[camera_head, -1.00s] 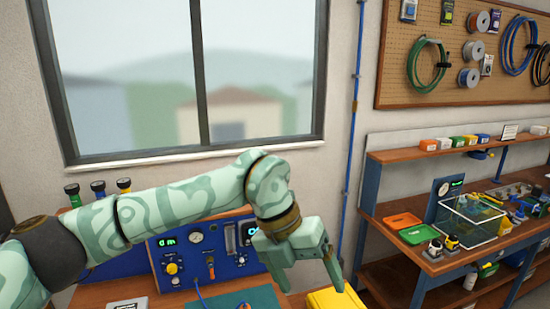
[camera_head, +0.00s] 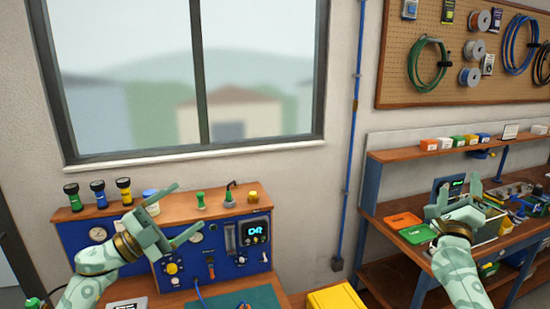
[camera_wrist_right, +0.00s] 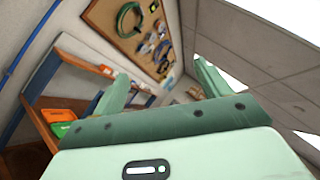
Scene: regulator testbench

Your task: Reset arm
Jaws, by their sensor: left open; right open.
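My left gripper (camera_head: 188,208) is open and empty. Its two fingers point to the upper right in front of the blue regulator panel (camera_head: 224,268) and cover part of it. My right gripper (camera_head: 459,185) is open and empty, with its fingers pointing up in front of the right-hand workbench. In the right wrist view, the spread fingers of my right gripper (camera_wrist_right: 160,72) have nothing between them.
A yellow case (camera_head: 335,300) and a teal mat (camera_head: 245,299) lie low in front of the panel. The right bench holds an orange tray (camera_head: 402,220) and a green tray (camera_head: 418,234). A pegboard (camera_head: 400,65) with coiled hoses hangs above. A blue pipe (camera_head: 353,130) runs down the wall.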

